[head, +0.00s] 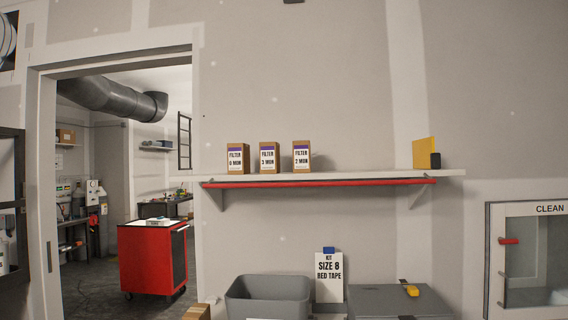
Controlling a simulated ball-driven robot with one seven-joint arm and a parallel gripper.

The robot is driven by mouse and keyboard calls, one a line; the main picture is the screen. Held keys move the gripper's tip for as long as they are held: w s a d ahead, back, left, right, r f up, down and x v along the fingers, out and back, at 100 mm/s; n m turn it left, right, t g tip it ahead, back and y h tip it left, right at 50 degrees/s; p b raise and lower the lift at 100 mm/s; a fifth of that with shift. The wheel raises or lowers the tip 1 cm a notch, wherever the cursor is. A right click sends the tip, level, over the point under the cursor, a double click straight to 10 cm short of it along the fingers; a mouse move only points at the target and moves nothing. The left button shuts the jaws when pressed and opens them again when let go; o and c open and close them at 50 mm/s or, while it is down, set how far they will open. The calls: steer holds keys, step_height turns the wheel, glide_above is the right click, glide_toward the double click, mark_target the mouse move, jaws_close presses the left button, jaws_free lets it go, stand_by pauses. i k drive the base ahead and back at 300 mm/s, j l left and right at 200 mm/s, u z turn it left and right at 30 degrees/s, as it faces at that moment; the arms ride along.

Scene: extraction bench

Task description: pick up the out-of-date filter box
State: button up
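Three brown filter boxes with purple bands and white labels stand upright in a row on the wall shelf (360,178). The left box (235,158) seems to read "FILTER 0 MON". The middle box (269,157) seems to read "FILTER 3 MON". The right box (302,157) seems to read "FILTER 2 MON". Small gaps separate them. I cannot make out my gripper in the head view; a small dark shape at the top edge is too cut off to identify.
A red rail (320,184) runs along the shelf front. A yellow panel with a dark block (424,153) stands at its right end. Below are a grey bin (268,287), a "SIZE 8 RED TAPE" sign (329,277) and a grey lidded box (375,301). A "CLEAN" cabinet (492,260) is right; a doorway and red cart (147,260) are left.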

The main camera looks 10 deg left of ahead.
mark_target(238, 154)
steer(key=i+j, duration=0.3)
steer(key=i+j+u, duration=0.1)
steer(key=i+j, duration=0.15)
steer(key=i, duration=0.3)
steer(key=i+j, duration=0.25)
steer(key=i, duration=0.2)
steer(key=k+j+u, duration=0.05)
